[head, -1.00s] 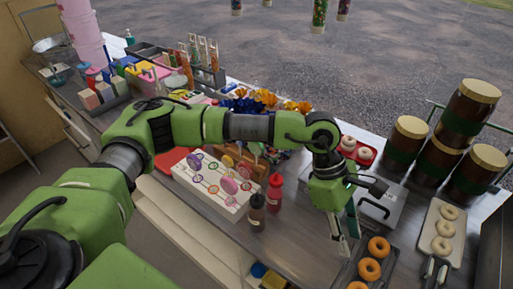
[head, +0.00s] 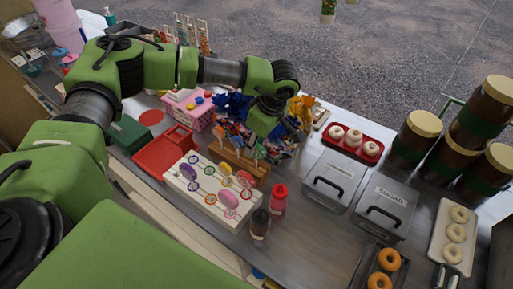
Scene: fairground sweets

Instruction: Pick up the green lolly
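A white board (head: 181,190) with coloured rings and round lollies lies on the counter. Purple lollies (head: 228,200) show on it, and a small green round (head: 223,169) is near its back edge. I cannot tell if this green round is a lolly or a printed ring. A wooden rack (head: 229,158) with lolly sticks stands just behind the board. My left gripper (head: 262,128) hangs above and behind the rack. Its fingers are hidden by its own body and the things below, so its opening does not show. My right gripper is out of view.
A red bottle (head: 279,199) and a dark bottle (head: 260,224) stand right of the board. A red tray (head: 160,158) is on its left. Two grey lidded boxes (head: 331,182) and a donut tray (head: 363,148) are further right. Shiny wrapped sweets (head: 300,112) crowd near my gripper.

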